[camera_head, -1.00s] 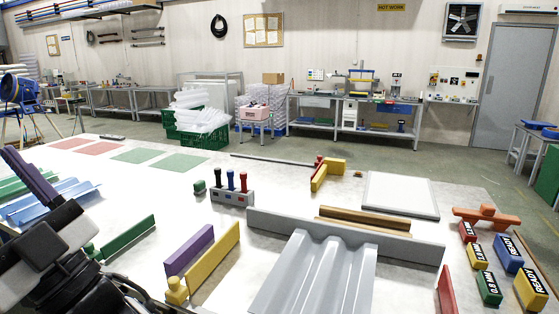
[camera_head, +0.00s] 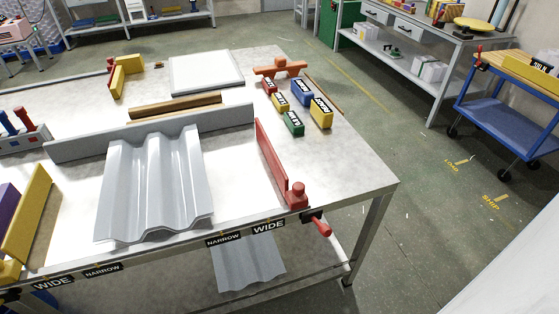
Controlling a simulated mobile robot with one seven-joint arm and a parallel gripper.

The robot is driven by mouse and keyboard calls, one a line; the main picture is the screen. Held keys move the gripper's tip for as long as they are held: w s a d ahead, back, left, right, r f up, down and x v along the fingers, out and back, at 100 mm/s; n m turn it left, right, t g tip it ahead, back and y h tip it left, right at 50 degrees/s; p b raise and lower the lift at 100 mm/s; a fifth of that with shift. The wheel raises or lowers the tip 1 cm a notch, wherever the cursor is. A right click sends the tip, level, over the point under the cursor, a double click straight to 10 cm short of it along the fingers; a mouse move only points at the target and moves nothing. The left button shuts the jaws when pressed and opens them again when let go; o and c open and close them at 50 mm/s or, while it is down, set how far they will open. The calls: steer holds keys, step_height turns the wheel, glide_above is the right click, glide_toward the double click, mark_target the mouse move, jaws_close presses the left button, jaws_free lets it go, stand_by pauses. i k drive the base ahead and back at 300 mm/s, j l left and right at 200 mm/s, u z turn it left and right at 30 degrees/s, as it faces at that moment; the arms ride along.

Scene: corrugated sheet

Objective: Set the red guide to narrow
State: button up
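The red guide (camera_head: 271,157) is a thin upright rail on the table's right part, to the right of the grey corrugated sheet (camera_head: 153,185) and apart from it. A red block with a knob (camera_head: 297,194) is at its near end, by the table's front edge. A red handle (camera_head: 321,227) sticks out below that edge. Front labels read NARROW (camera_head: 224,239) and WIDE (camera_head: 268,226); the guide's near end is by the WIDE label, slightly right of it. My gripper is not in view.
A grey fence (camera_head: 75,147) runs behind the sheet. A yellow guide (camera_head: 27,220) stands at left, with labels WIDE and NARROW below. Labelled blocks (camera_head: 293,122) sit at back right. A blue cart (camera_head: 510,115) stands at right; floor between is open.

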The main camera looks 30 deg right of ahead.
mark_target(296, 198)
steer(key=k+j+z, duration=0.2)
steer(key=z, duration=0.3)
steer(key=k+j+z, duration=0.15)
steer(key=z, duration=0.3)
steer(key=k+l, duration=0.05)
